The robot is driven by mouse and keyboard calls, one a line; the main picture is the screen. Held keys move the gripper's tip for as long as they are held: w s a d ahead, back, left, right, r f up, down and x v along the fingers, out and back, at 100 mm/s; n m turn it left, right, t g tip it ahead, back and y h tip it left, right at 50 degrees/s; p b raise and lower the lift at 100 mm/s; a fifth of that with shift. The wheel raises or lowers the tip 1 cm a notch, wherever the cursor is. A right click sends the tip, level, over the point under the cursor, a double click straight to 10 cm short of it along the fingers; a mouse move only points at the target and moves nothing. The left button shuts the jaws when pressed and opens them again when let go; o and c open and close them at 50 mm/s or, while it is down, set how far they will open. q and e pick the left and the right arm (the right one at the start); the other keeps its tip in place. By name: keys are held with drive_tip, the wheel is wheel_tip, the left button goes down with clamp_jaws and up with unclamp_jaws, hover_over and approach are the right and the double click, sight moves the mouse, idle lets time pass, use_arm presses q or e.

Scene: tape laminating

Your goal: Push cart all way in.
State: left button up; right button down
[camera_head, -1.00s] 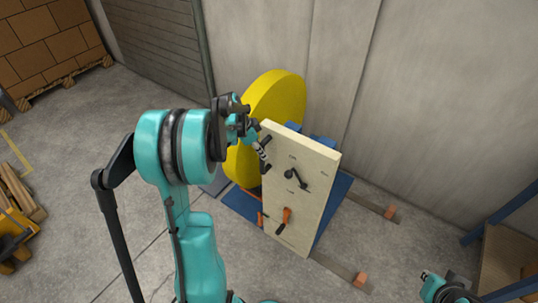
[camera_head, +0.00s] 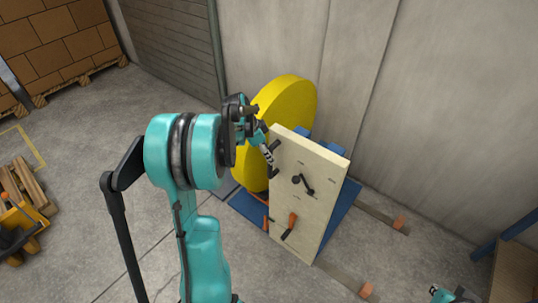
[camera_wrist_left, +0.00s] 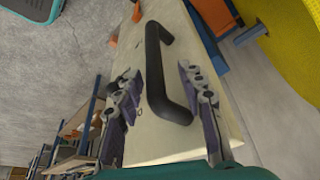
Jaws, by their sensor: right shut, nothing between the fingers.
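The cart has an upright cream panel (camera_head: 305,215) with black knobs and an orange-handled lever, on a blue base (camera_head: 340,215). A black bar handle (camera_wrist_left: 162,72) is on the panel, near its upper left edge in the head view. My left gripper (camera_head: 268,150) is at this handle. In the left wrist view its two fingers (camera_wrist_left: 160,95) stand apart on either side of the bar, with visible gaps, so it is open around the handle. My right gripper (camera_head: 455,296) is only partly in view at the bottom right edge, away from the cart.
A large yellow disc (camera_head: 290,110) stands behind the panel, by the grey wall (camera_head: 440,110). Floor rails with orange end blocks (camera_head: 399,223) extend right of the cart. Stacked boxes (camera_head: 60,40) and a yellow pallet jack (camera_head: 22,225) stand left. A blue-framed rack is at right.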

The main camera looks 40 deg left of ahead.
use_arm(q)
drive_tip(key=v, duration=1)
drive_tip(key=shift+r, duration=0.4)
drive_tip(key=s+d+r+n+y, duration=0.1)
drive_tip(key=s+d+n, duration=0.15)
drive_tip(key=d, duration=0.55)
drive_tip(key=s+d+r+n+y, duration=0.1)
drive_tip(key=s+d, duration=0.2)
drive_tip(key=d, duration=0.5)
drive_tip(key=s+d+f+n+t, duration=0.3)
drive_tip(key=s+d, duration=0.6)
drive_tip(key=d, duration=0.1)
drive_tip(key=shift+f+n+y, duration=0.35)
drive_tip(key=shift+f+y, duration=0.05)
drive_tip(key=shift+d, duration=0.1)
